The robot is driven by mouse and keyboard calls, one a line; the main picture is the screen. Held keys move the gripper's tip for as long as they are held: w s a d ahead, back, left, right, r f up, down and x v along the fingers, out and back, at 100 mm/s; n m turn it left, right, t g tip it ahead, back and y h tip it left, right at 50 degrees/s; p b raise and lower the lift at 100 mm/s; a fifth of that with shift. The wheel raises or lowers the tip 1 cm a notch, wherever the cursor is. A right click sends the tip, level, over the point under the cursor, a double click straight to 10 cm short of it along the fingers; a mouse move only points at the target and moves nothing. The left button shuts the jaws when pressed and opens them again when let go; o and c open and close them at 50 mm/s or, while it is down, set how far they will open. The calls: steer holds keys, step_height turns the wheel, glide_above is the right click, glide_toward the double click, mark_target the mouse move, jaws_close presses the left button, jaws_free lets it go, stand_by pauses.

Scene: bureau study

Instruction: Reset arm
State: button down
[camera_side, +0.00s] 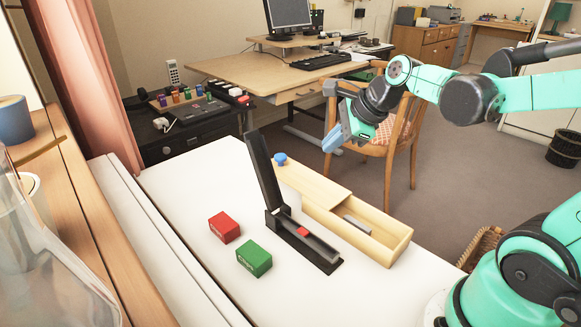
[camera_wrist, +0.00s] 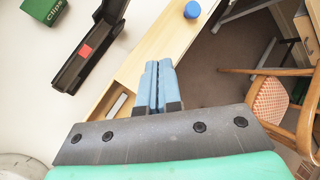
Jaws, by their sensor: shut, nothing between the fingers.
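My gripper (camera_side: 335,138) hangs in the air above the right side of the white table (camera_side: 190,170). Its blue fingers are together and empty; they also show in the wrist view (camera_wrist: 157,85). My teal arm reaches in from the right. Below and left of the gripper is a long wooden box (camera_side: 403,240) with a partly slid lid (camera_side: 310,187) and a blue knob (camera_side: 280,159). A grey bar (camera_side: 357,225) lies in its open part. The knob also shows in the wrist view (camera_wrist: 192,10).
A black stapler (camera_side: 262,170) stands open beside the box, with a red piece (camera_side: 303,231) in its lower part. A red box (camera_side: 224,227) and a green box (camera_side: 254,259) lie left of it. A wooden chair (camera_side: 390,135) stands beyond the table. The table's front left is clear.

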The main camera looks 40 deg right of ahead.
steer(key=s+a+n, duration=0.2)
steer(key=a+n, duration=0.1)
steer(key=n, duration=0.9)
steer(key=s+a+f+n, duration=0.1)
steer(key=s+a+n, duration=0.2)
steer(key=n, duration=1)
steer(key=shift+s+a+f+h, duration=0.25)
steer(key=shift+h, duration=0.15)
